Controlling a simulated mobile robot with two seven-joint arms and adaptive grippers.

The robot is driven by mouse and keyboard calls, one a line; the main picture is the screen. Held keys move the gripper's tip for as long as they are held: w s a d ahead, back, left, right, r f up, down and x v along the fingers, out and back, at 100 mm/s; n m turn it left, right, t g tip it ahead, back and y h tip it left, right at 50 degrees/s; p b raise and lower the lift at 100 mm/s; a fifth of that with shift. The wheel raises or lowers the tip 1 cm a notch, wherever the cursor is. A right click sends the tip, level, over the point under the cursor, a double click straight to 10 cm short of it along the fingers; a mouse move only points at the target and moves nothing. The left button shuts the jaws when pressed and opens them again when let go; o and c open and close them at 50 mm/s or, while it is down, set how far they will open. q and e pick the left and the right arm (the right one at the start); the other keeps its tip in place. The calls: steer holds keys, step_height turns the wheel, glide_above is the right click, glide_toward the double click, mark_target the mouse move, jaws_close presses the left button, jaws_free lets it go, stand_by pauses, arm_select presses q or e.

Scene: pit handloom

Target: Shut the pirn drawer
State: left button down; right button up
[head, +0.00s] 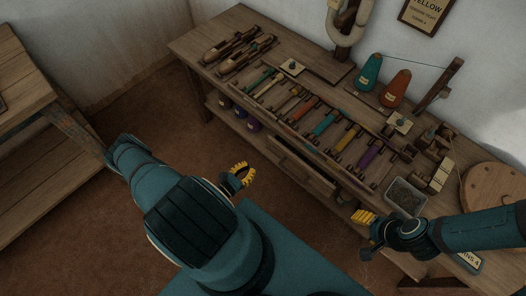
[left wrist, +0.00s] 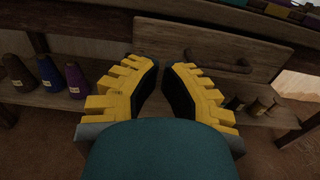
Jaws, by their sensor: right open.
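The pirn drawer (head: 302,171) sits under the front edge of the wooden bench. Its front stands out from the bench, with a dark gap behind its top edge. In the left wrist view the wooden drawer front (left wrist: 205,47) fills the upper middle, with a dark handle (left wrist: 222,64) on it. My left gripper (head: 243,173) is in front of and to the left of the drawer, apart from it. Its yellow fingers (left wrist: 166,72) are parted, with nothing between them. My right gripper (head: 364,217) is open and empty, near the bench's front edge right of the drawer.
Several coloured pirns (head: 324,124) lie in a row on the bench top, with shuttles (head: 231,47) at the back left. Cones (head: 368,72) and a grey tray (head: 405,197) stand to the right. A lower shelf (left wrist: 52,97) holds more cones. Floor before the drawer is clear.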

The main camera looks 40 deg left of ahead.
mark_target(275, 144)
arm_select(q)
steer(key=w, duration=0.4)
steer(key=w+b, duration=0.1)
steer(key=w, duration=0.3)
steer(key=w+d, duration=0.1)
steer(key=w, duration=0.3)
steer(key=shift+w+b, duration=0.4)
steer(key=shift+w, duration=0.15)
arm_select(e)
steer(key=shift+w+f, duration=0.1)
steer(key=shift+f, duration=0.8)
